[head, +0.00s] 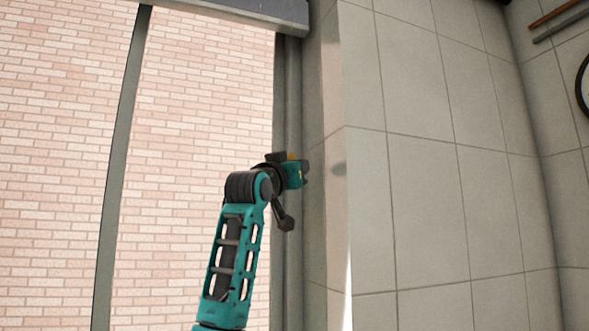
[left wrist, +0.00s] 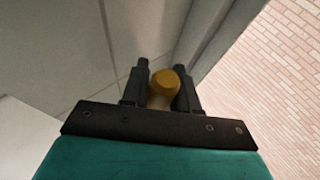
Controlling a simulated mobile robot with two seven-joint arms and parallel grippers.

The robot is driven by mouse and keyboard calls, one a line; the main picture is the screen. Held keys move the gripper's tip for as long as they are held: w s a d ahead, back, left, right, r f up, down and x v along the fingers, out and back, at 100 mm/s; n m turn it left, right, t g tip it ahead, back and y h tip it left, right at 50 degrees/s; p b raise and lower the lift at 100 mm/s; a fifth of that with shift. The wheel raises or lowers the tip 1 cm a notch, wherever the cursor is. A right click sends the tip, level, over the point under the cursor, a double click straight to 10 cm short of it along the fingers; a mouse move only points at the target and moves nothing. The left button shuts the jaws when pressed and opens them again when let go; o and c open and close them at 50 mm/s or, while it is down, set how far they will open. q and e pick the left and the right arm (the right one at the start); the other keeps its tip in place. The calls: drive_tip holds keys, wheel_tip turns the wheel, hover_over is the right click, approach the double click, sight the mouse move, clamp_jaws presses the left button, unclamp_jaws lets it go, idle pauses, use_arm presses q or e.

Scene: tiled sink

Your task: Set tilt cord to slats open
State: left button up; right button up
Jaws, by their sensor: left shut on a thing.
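A rounded yellow-orange knob (left wrist: 164,84), which looks like the end of the tilt cord, sits between the two black fingers of my left gripper (left wrist: 162,88) in the left wrist view. The gripper is shut on it. In the head view my left gripper (head: 304,172) is at the right side of the window, by the frame and the wall corner. A small yellow patch (head: 291,156) shows there beside it. I cannot make out the cord itself. The grey blind headrail (head: 250,12) is at the top. No slats can be seen. My right gripper is not in view.
The window frame's upright bar (head: 122,165) divides the view of a brick wall (head: 200,110) outside. A tiled wall (head: 430,160) stands close on the right of my left gripper. Rods (head: 560,18) show at the far upper right.

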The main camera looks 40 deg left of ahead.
use_arm(q)
clamp_jaws()
wheel_tip(320, 180, down, 11)
drive_tip(key=b, duration=0.6)
drive_tip(key=shift+w+r, duration=0.15)
drive_tip(key=o, duration=0.5)
unclamp_jaws()
drive_tip(key=o, duration=0.4)
drive_tip(key=shift+r, duration=0.1)
